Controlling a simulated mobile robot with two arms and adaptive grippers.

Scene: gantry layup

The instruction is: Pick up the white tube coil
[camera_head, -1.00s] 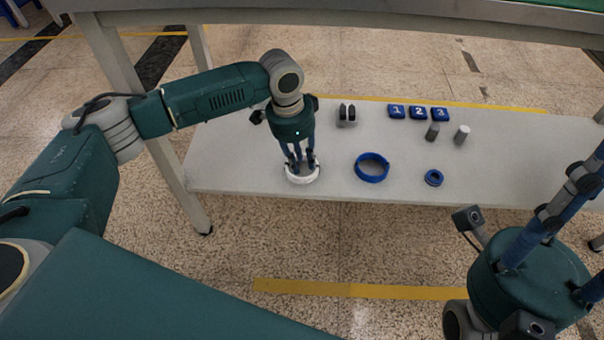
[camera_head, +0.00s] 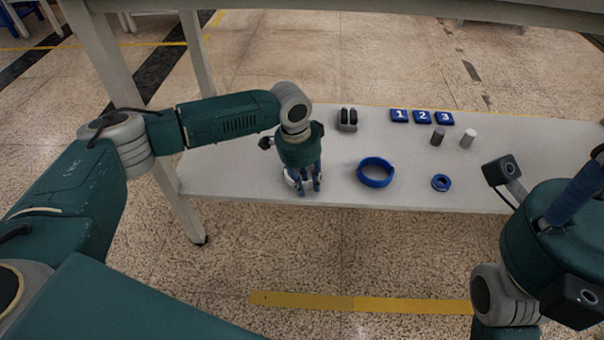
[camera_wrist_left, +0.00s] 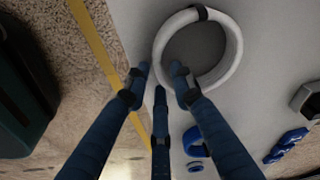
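The white tube coil (camera_wrist_left: 236,45) lies flat on the grey shelf, with a dark band at its top edge in the left wrist view. In the head view it (camera_head: 289,181) is mostly hidden behind my left gripper (camera_head: 305,190), near the shelf's front edge. My left gripper points down at the coil. In the left wrist view its blue fingers (camera_wrist_left: 160,80) are spread apart at the coil's near rim, one overlapping it. Contact cannot be told. My right gripper (camera_head: 570,205) is cut off by the right edge, away from the coil.
On the shelf (camera_head: 240,150) to the right are a large blue ring (camera_head: 376,172), a small blue ring (camera_head: 441,183), a dark-and-grey holder (camera_head: 347,119), several blue numbered tiles (camera_head: 422,117) and two cylinders (camera_head: 467,137). A table leg (camera_head: 180,200) stands left.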

